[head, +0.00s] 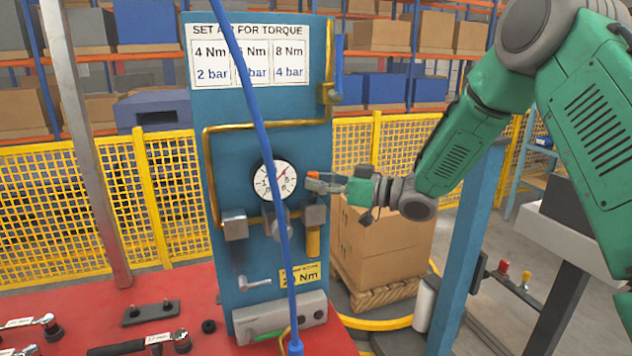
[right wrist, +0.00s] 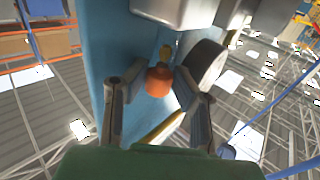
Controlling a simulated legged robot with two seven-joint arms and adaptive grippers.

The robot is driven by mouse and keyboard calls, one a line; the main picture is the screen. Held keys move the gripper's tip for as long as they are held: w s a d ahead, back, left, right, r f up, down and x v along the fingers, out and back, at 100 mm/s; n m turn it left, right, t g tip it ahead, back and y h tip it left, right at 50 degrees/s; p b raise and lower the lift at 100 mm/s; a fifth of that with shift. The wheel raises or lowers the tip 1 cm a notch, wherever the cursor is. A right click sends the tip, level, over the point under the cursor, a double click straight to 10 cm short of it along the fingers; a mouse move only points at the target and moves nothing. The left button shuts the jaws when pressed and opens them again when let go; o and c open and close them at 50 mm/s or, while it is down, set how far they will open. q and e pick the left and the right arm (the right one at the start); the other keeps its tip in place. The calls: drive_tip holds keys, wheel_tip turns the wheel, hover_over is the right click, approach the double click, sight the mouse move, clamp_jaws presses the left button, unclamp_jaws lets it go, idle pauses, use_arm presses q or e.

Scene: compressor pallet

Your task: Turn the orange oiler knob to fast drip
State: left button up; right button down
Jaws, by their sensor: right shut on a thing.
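The orange oiler knob (right wrist: 158,80) is between the two fingers of my right gripper (right wrist: 157,88) in the right wrist view. My right gripper is shut on it. In the head view my right gripper (head: 318,183) reaches in from the right to the upper right of the oiler on the blue panel (head: 225,140). The fingers mostly hide the knob there, and its drip setting cannot be read. My left gripper is not in view.
A round pressure gauge (head: 273,181) sits just left of the gripper. A blue hose (head: 262,150) hangs across the panel. A yellow pipe (head: 205,165) frames it. A red bench (head: 100,315) holds tools below. Cardboard boxes (head: 385,240) stand behind.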

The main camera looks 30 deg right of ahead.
drive_tip(key=shift+d+r, duration=0.1)
drive_tip(key=c, duration=1.6)
unclamp_jaws()
drive_tip(key=shift+d, duration=0.1)
drive_tip(key=shift+h, duration=0.3)
